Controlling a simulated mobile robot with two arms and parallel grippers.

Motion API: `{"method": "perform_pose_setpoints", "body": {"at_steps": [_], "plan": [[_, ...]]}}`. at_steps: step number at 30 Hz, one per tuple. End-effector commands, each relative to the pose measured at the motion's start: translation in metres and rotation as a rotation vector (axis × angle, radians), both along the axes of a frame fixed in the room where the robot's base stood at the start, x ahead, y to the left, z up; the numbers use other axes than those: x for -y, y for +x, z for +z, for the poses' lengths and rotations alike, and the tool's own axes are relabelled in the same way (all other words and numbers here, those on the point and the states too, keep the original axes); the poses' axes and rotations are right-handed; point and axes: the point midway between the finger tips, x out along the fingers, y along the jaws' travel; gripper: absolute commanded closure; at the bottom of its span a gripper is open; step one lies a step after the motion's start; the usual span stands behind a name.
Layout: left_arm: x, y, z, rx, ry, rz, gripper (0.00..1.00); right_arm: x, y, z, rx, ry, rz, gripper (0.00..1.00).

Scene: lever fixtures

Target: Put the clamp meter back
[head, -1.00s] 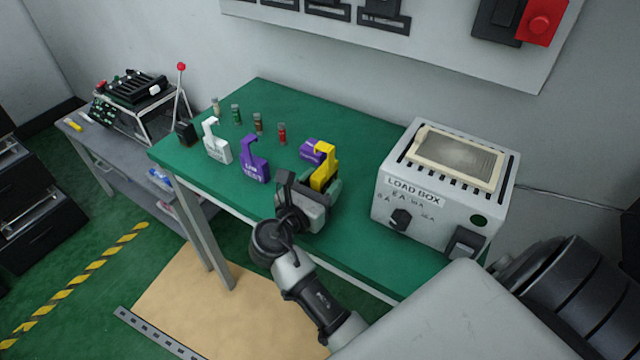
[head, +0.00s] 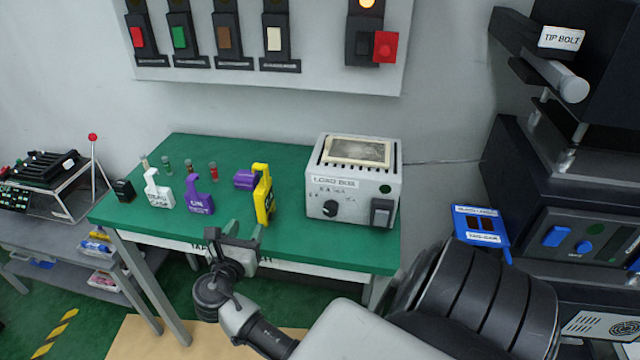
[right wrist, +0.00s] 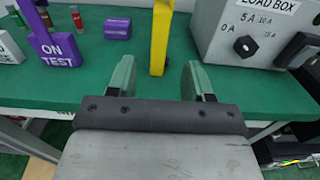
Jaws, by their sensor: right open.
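The yellow clamp meter (head: 264,199) with a dark face stands upright on the green-topped table (head: 335,247). It also shows at the top of the right wrist view (right wrist: 161,40), where its upper part is cut off. My right gripper (head: 246,232) is at the table's front edge, in front of the meter and apart from it. In the right wrist view its two green-padded fingers (right wrist: 160,80) are spread with nothing between them. A purple ON TEST stand (head: 199,194) and a white DEAD CASE stand (head: 158,190) are to the left. My left gripper is not in view.
The load box (head: 352,182) stands to the right. Several small coloured cylinders (head: 189,166) stand behind the stands. A wall panel (head: 330,55) with switches hangs above.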

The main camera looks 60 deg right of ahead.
Motion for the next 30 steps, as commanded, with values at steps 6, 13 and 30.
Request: {"method": "perform_pose_setpoints", "body": {"at_steps": [6, 13, 30], "plan": [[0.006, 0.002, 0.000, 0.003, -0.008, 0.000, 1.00, -0.003, 0.002, -0.005, 0.038, 0.045, 0.034, 0.49], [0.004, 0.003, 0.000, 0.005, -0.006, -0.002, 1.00, -0.040, 0.012, -0.038, 0.382, 0.514, 0.276, 0.49], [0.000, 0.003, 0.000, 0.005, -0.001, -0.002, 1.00, -0.134, -0.076, -0.294, 0.663, 1.679, -0.103, 0.49]]}}
